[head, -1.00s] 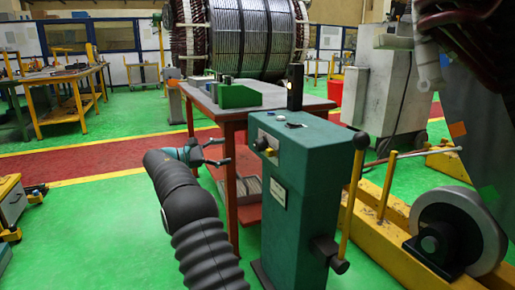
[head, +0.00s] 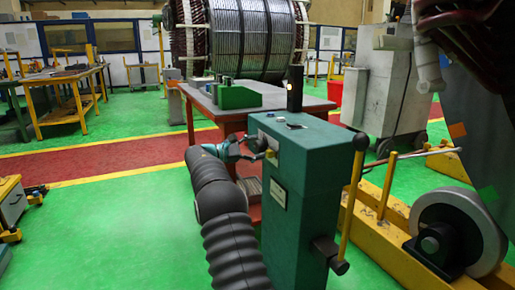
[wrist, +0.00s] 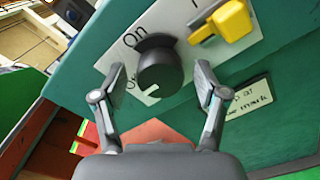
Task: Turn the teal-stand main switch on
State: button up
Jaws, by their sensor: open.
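The teal stand (head: 312,200) stands upright right of my arm in the head view. In the wrist view its teal face (wrist: 190,125) carries a round black knob (wrist: 160,72) on a white plate. The plate reads "On" above the knob; a second label at its left is partly hidden by a finger. The knob's white mark points down-left in the picture, below that hidden label. My gripper (wrist: 160,80) is open, one finger on each side of the knob, with visible gaps. In the head view my gripper (head: 256,148) is at the stand's left face.
A yellow switch part (wrist: 228,22) sits on the same plate, up and right of the knob. A small text label (wrist: 249,98) is to the right. A red table (head: 300,104) stands behind the stand. Yellow beams and a grey wheel (head: 462,235) are at right.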

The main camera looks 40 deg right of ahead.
jog(key=shift+d, duration=0.35)
jog(key=shift+s, duration=0.1)
jog(key=shift+c, duration=0.3)
jog(key=c, duration=1.1)
